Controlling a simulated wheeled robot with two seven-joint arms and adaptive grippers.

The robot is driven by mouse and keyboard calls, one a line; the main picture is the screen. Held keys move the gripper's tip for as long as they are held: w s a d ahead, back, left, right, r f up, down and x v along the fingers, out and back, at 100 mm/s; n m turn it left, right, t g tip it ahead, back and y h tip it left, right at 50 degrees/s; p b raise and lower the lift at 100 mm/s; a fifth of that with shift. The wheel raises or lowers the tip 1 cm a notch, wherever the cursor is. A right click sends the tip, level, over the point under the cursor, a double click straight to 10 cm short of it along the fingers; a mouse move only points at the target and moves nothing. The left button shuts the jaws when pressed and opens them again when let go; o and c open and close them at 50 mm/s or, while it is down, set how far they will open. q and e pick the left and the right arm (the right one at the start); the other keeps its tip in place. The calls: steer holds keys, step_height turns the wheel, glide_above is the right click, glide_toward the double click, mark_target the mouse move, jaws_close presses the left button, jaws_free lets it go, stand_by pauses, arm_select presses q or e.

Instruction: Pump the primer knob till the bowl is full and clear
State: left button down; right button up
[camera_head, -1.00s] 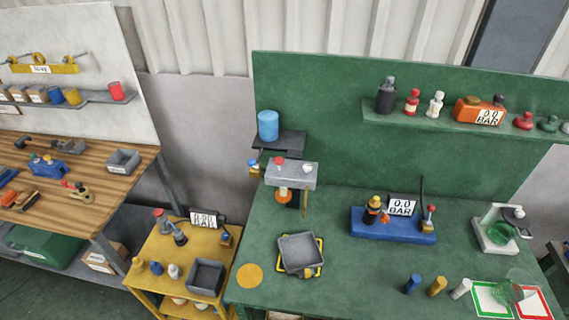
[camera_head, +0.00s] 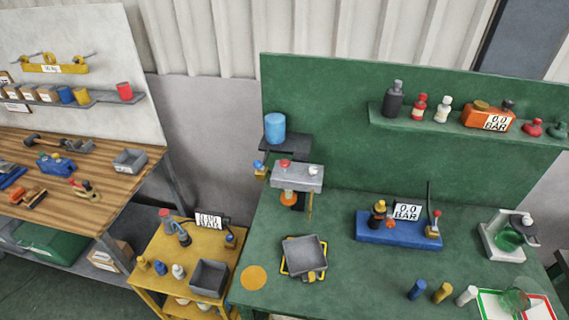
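A grey filter-head block (camera_head: 297,176) stands at the left rear of the green workbench. A red knob (camera_head: 285,163) and a whitish knob (camera_head: 313,170) sit on top of it; I cannot tell for sure which is the primer knob. Under the block hangs a small bowl with an orange part (camera_head: 289,198). It is too small to tell how full or clear the bowl is. A blue cylinder (camera_head: 275,127) stands on a dark shelf behind and above the block. Neither of my grippers is in view, and nothing touches the knobs.
A grey tray (camera_head: 304,253) lies on the green bench (camera_head: 350,285) in front of the block. A blue gauge unit (camera_head: 397,228) stands to the right. A yellow cart (camera_head: 190,250) stands at left, beside a wooden bench (camera_head: 100,175). Bare bench lies between tray and gauge unit.

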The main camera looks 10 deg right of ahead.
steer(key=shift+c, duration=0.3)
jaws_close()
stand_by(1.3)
